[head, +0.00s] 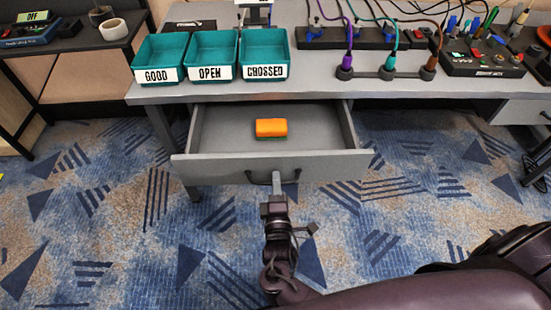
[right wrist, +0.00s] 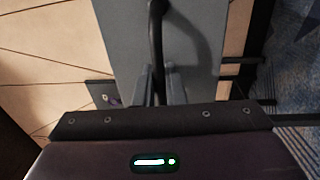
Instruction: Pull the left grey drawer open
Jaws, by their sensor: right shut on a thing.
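The left grey drawer (head: 271,166) stands pulled out from under the desk in the head view, its inside showing. An orange sponge-like block (head: 271,127) with a dark underside lies in it. The dark bar handle (head: 258,178) is on the drawer front. My right gripper (head: 278,184) is at the handle, shut on it. In the right wrist view the two fingers (right wrist: 163,85) sit on either side of the dark handle bar (right wrist: 156,40), in front of the grey drawer front (right wrist: 195,50). My left gripper is not in view.
On the grey desk (head: 330,82) stand teal bins labelled GOOD (head: 160,60), OPEN (head: 211,56) and CHOSSED (head: 264,56). The patterned carpet in front is clear. Another drawer (head: 518,112) is at the far right.

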